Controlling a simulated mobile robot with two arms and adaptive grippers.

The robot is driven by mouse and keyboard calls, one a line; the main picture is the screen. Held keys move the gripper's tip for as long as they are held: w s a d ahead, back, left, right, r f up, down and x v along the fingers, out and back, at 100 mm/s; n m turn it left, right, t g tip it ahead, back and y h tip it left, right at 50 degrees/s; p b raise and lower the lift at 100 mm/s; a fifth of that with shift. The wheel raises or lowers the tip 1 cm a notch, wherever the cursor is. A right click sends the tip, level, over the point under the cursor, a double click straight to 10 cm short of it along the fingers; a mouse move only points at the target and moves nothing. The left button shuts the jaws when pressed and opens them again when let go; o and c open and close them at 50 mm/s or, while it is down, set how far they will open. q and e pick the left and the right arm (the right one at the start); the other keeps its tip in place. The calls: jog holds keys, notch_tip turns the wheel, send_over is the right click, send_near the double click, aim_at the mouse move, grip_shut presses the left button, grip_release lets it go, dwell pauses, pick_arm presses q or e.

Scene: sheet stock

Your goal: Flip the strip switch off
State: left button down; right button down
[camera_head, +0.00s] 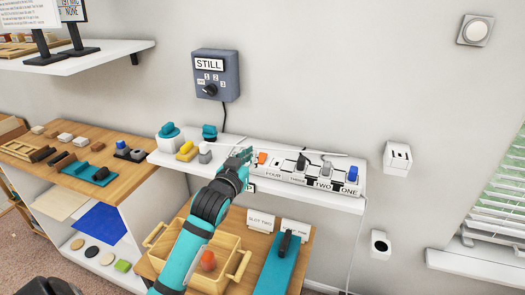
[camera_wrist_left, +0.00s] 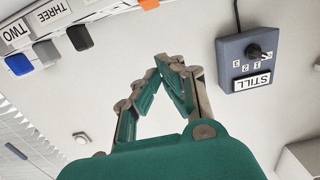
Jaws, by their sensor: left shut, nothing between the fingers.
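The power strip (camera_head: 288,170) lies on the white wall shelf, with labels FOUR, THREE, TWO and ONE along its front. Its orange switch (camera_head: 262,158) is at the strip's left end; whether it is on or off cannot be told. My left gripper (camera_head: 245,153) is shut and empty, just left of the switch in the head view; contact cannot be told. In the left wrist view the fingertips (camera_wrist_left: 167,66) meet, and a bit of the orange switch (camera_wrist_left: 148,4) shows at the top edge, apart from them. My right gripper is not in view.
Several plugs, one blue (camera_head: 352,174), sit in the strip. The white shelf (camera_head: 310,193) also holds teal, yellow and grey items at left. A grey STILL dial box (camera_head: 217,75) is on the wall above. A wooden tray (camera_head: 232,243) stands below my arm.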

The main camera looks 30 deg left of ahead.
pick_arm(q)
jog(key=p, duration=0.2)
send_over(263, 159)
jog(key=s, duration=0.1)
jog(key=shift+d+f, duration=0.1)
jog(key=shift+f, duration=0.1)
jog(key=f, duration=0.3)
jog(key=shift+w+f+p, duration=0.15)
jog(key=shift+w+p, duration=0.2)
jog(key=shift+w, duration=0.05)
jog(key=shift+f, duration=0.5)
